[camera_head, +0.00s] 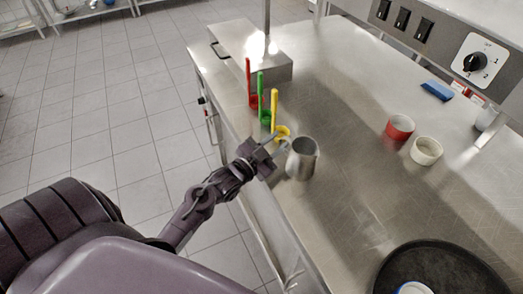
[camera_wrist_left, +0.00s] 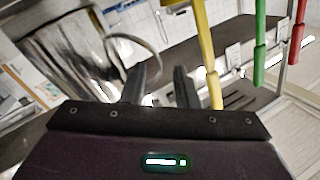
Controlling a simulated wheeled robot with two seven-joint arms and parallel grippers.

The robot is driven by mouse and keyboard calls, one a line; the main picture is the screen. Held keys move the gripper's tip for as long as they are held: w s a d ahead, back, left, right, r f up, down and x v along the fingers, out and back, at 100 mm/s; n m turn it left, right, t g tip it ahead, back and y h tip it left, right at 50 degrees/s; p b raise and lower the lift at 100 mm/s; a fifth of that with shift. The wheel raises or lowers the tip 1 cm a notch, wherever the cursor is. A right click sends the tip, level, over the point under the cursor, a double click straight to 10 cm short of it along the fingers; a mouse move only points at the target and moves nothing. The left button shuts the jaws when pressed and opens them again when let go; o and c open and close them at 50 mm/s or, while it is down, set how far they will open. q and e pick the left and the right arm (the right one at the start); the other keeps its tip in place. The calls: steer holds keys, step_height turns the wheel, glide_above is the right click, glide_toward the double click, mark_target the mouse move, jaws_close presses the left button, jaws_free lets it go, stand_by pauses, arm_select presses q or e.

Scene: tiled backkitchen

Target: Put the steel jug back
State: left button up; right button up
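The steel jug (camera_head: 303,161) appears upright on the steel counter (camera_head: 345,205), near its left edge. Its handle side faces my left gripper (camera_head: 277,150). In the left wrist view the jug (camera_wrist_left: 62,55) fills the left side, with its curved handle reaching toward the fingers. There my left gripper (camera_wrist_left: 162,82) shows two dark fingers apart, close to the handle. I cannot tell whether the handle lies between them or touches them. My right gripper is out of view.
Long-handled yellow (camera_head: 274,110), green (camera_head: 260,95) and red (camera_head: 248,80) scoops stand just beyond the jug. A steel box (camera_head: 270,62) is behind them. Red (camera_head: 399,128) and cream (camera_head: 426,150) cups stand right; a black tray (camera_head: 405,262) is near. The middle counter is clear.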

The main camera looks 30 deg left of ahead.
arm_select(q)
steer(key=s+a+b, duration=0.1)
steer(key=s, duration=0.6)
steer(key=shift+s+a, duration=0.15)
steer(key=shift+s, duration=0.05)
